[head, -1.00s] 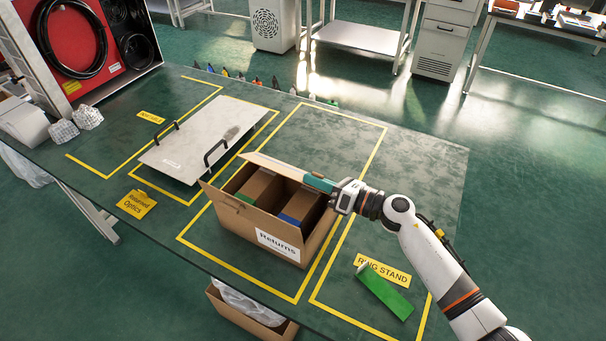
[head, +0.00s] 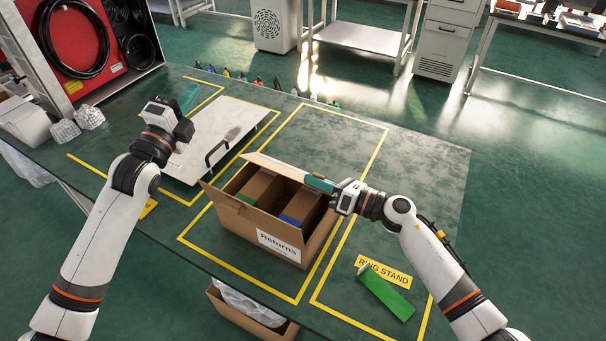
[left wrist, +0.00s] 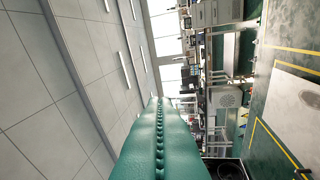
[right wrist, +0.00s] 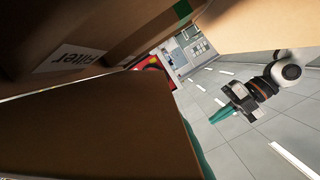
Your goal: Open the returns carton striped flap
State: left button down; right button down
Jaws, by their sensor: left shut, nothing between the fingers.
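The returns carton (head: 283,246), brown with a white "Returns" label, stands on the green bench. Its top is partly open. A far flap (head: 275,165) lies raised along the back rim, and another flap (head: 228,199) stands out at the left. I cannot make out stripes on either. My right gripper (head: 318,183) is at the carton's far right edge by the far flap. In the right wrist view, cardboard (right wrist: 95,140) hides most of its fingers. My left gripper (head: 188,96) is raised left of the carton, apart from it; its green fingers (left wrist: 160,145) are together and empty.
A pale panel with black handles (head: 225,125) lies left of the carton. A green object (head: 385,293) and a "Ring Stand" label (head: 398,275) are to the right. The bench behind the carton is clear. A lower box (head: 240,315) is below the front edge.

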pick_arm(q)
jog(key=s+d+f+m+g+h, duration=0.1)
jog(key=s+d+f+g, duration=0.2)
jog(key=d, duration=0.2)
jog(key=s+d+f+g, duration=0.2)
jog(key=s+d+g, duration=0.1)
jog(key=d, duration=0.3)
pick_arm(e)
jog(key=shift+r, duration=0.15)
pick_arm(q)
jog(key=m+g, duration=0.2)
jog(key=g, duration=0.3)
send_near(313, 173)
jog(key=shift+y, duration=0.3)
jog(key=x, duration=0.6)
jog(key=shift+d, duration=0.25)
jog(key=shift+w, duration=0.1)
jog(key=shift+w+d+r, duration=0.2)
jog(key=shift+w+d, duration=0.2)
jog(key=shift+w, duration=0.1)
